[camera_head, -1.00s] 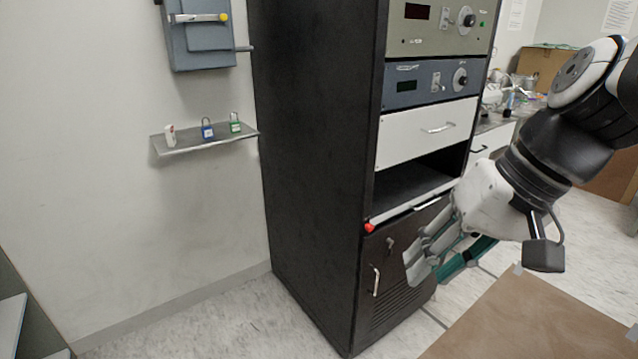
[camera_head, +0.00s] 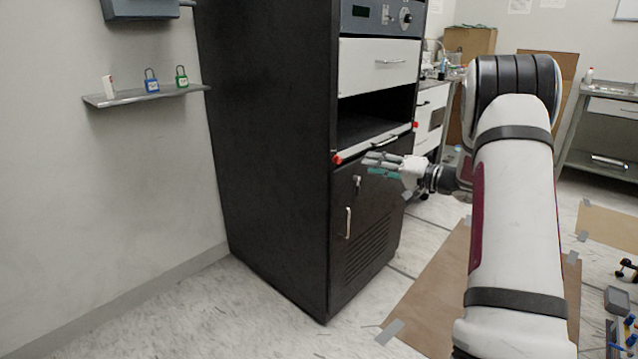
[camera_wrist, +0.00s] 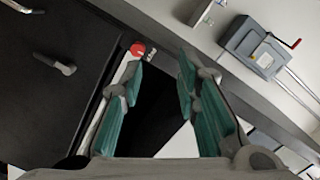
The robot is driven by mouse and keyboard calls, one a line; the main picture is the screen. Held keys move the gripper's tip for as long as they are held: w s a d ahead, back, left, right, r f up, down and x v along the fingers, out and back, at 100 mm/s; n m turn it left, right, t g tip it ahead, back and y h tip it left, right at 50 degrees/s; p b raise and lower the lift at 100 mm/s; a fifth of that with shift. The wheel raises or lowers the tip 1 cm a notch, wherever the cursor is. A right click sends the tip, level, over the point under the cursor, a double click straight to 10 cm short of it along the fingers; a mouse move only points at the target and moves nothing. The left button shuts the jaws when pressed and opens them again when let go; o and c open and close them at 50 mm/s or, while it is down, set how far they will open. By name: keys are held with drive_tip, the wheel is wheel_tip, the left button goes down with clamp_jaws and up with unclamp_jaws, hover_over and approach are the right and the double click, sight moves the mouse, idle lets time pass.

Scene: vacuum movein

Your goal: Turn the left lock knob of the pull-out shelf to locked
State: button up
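The left lock knob (camera_head: 337,159) is red and sits at the left end of the pull-out shelf's front edge (camera_head: 372,149). It also shows in the wrist view (camera_wrist: 137,49), just beyond the left fingertip. A second red knob (camera_head: 416,124) is at the shelf's right end. My gripper (camera_head: 368,162) is to the right of the left knob, in front of the cabinet, fingers pointing left. In the wrist view my gripper (camera_wrist: 160,66) is open, with a clear gap between the green-padded fingers and nothing held. I cannot tell which way the knob is turned.
The black cabinet has a white drawer (camera_head: 378,66) above the shelf opening and a lower door with a handle (camera_head: 348,222). A wall shelf (camera_head: 140,97) with padlocks is at the left.

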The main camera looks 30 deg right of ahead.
sight(340, 161)
wheel_tip(340, 161, down, 3)
drive_tip(key=d+t+h, duration=0.1)
drive_tip(key=d, duration=0.2)
drive_tip(key=shift+m, duration=0.3)
drive_tip(key=b+x, duration=0.3)
drive_tip(key=x, duration=1.1)
drive_tip(key=shift+c, duration=0.6)
clamp_jaws()
